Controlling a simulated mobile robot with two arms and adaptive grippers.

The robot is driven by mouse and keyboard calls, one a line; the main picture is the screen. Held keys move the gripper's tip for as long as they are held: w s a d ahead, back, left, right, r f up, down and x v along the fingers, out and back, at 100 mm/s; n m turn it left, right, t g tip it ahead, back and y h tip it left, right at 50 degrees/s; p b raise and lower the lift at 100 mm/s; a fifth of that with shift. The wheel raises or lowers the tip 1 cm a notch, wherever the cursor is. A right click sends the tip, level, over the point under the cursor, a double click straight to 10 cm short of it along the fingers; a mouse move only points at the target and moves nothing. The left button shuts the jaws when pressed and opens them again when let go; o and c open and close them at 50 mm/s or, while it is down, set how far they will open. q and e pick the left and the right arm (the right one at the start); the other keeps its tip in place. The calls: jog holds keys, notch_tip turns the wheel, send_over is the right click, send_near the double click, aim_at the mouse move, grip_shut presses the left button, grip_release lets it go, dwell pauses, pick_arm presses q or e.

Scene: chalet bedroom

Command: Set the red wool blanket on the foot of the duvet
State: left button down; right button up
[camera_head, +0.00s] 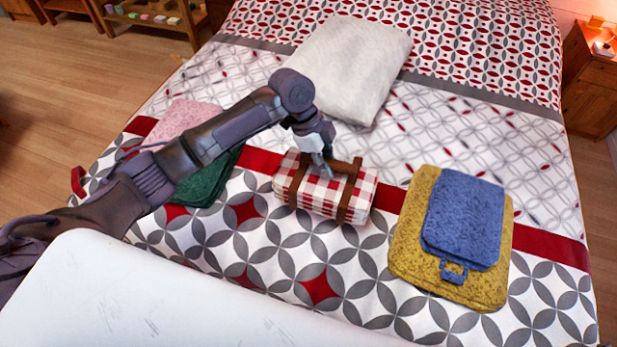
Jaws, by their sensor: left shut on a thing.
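The red wool blanket (318,190) is a folded red-and-white checked bundle with brown straps and a brown carry handle. It is at the foot of the patterned duvet (260,255), over the red band. I cannot tell whether its underside touches the duvet or is just above it. My left gripper (322,168) comes down from above and is shut on the blanket's handle. The fingertips are partly hidden at the handle. My right gripper is not in view.
A blue folded cloth (464,220) lies on a yellow one (410,245) to the right. Pink (188,118) and dark green (205,188) folded cloths lie left, partly behind my left arm. A pale pillow (350,62) lies behind. The duvet front is partly clear.

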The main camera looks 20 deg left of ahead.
aim_at(303, 170)
pick_arm(q)
jog(key=a, duration=0.1)
jog(key=a+f, duration=0.2)
jog(key=a, duration=0.1)
jog(key=shift+s+f, duration=0.15)
jog(key=shift+s, duration=0.15)
jog(key=shift+a+f, duration=0.25)
notch_tip(303, 170, down, 4)
jog(key=shift+r, duration=0.2)
jog(key=shift+f, duration=0.15)
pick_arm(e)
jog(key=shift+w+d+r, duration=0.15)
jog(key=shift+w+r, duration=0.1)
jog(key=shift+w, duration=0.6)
pick_arm(q)
jog(key=c, duration=1)
grip_release()
jog(key=shift+s+f, duration=0.1)
jog(key=shift+f, duration=0.05)
jog(key=v, duration=1.2)
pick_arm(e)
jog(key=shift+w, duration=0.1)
